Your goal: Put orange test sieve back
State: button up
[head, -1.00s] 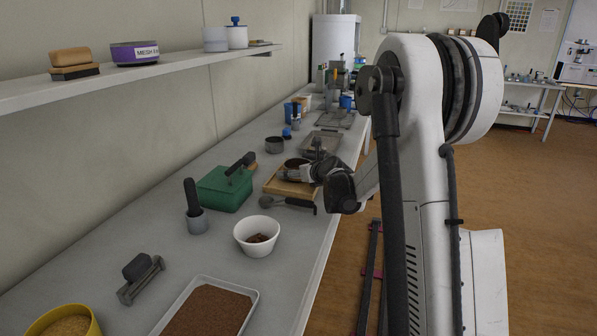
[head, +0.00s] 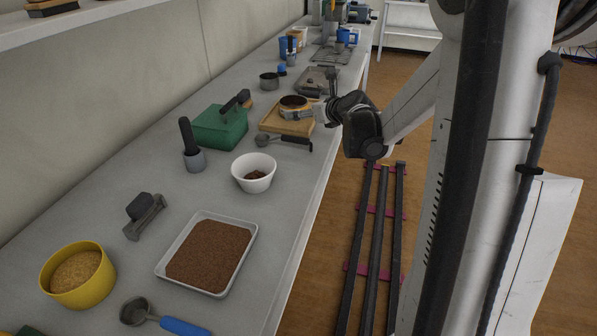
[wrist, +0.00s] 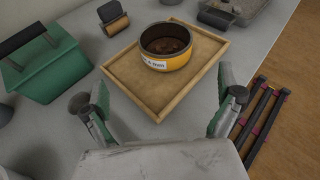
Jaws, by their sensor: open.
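The orange test sieve (wrist: 167,62) stands upright on a wooden tray (wrist: 133,86) in the wrist view, toward its far side. It has a dark rim, a white label ending in "mm" and dark material inside. In the head view the sieve (head: 294,101) is partly hidden by my gripper (head: 303,114). In the wrist view my gripper (wrist: 163,90) is open, its two fingers spread wide over the near part of the tray. The sieve lies ahead of the fingertips, apart from them, with nothing held.
A green box (head: 220,127) with a black handle stands left of the tray. A white bowl (head: 254,174), a soil tray (head: 210,252) and a yellow bowl (head: 78,275) are nearer. A wall shelf (head: 75,22) runs above the bench at left.

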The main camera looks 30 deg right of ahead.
jog(key=s+a+r+n+g+y, duration=0.1)
jog(key=s+a+r+n+g, duration=0.15)
jog(key=s+a+n, duration=0.6)
jog(key=s+a+r+n+g, duration=0.1)
jog(key=s+a+r+n, duration=0.2)
jog(key=s+a+n, duration=0.55)
jog(key=s+a+f+n+g, duration=0.1)
jog(key=s+a+f+n, duration=0.1)
jog(key=s+n, duration=0.7)
jog(key=s+a+f+n+g+h, duration=0.1)
jog(key=s+a+n, duration=0.3)
jog(key=s+n, duration=0.5)
jog(key=shift+f+g, duration=0.45)
jog(key=shift+f, duration=0.05)
notch_tip(320, 180, up, 4)
jog(key=p, duration=0.3)
jog(key=shift+f+p, duration=0.1)
jog(key=shift+p, duration=0.25)
